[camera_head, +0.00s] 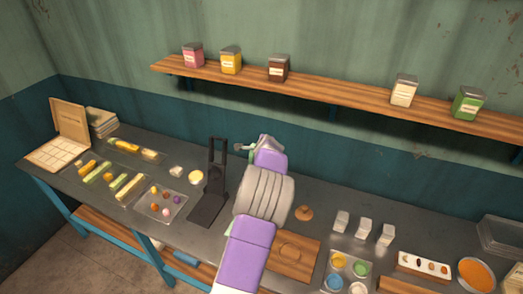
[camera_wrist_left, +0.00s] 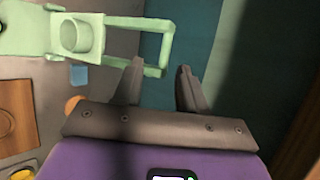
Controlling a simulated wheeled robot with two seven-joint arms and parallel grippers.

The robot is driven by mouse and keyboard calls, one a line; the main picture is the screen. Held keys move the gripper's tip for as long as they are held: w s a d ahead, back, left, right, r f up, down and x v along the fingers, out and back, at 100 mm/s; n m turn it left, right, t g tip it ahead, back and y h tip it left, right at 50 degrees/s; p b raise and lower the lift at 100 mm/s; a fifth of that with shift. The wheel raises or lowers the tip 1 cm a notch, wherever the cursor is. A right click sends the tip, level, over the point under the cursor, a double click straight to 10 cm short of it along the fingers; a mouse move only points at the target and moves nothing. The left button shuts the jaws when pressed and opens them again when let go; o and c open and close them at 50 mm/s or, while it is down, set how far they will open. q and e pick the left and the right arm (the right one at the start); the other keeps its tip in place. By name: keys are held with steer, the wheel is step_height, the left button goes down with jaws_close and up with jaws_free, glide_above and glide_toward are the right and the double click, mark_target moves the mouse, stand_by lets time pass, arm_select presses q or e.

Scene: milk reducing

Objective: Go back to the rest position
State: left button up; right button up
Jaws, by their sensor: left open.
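My left arm, purple and grey, rises from the bottom of the head view over the worktable (camera_head: 330,205). Its left gripper (camera_head: 243,147) is at the arm's far end, small in that view. A pale green device with a round cup (camera_wrist_left: 82,35) and a frame-like handle is in the left wrist view, beyond the fingers. In the head view my arm hides most of that device. My right gripper is not in view.
A black stand (camera_head: 216,170) is just left of my arm. A wooden board (camera_head: 292,256), white blocks (camera_head: 365,228) and a tray of coloured cups (camera_head: 349,268) lie to the right. Food trays and an open box (camera_head: 68,122) are at the left. A wall shelf (camera_head: 340,97) holds several jars.

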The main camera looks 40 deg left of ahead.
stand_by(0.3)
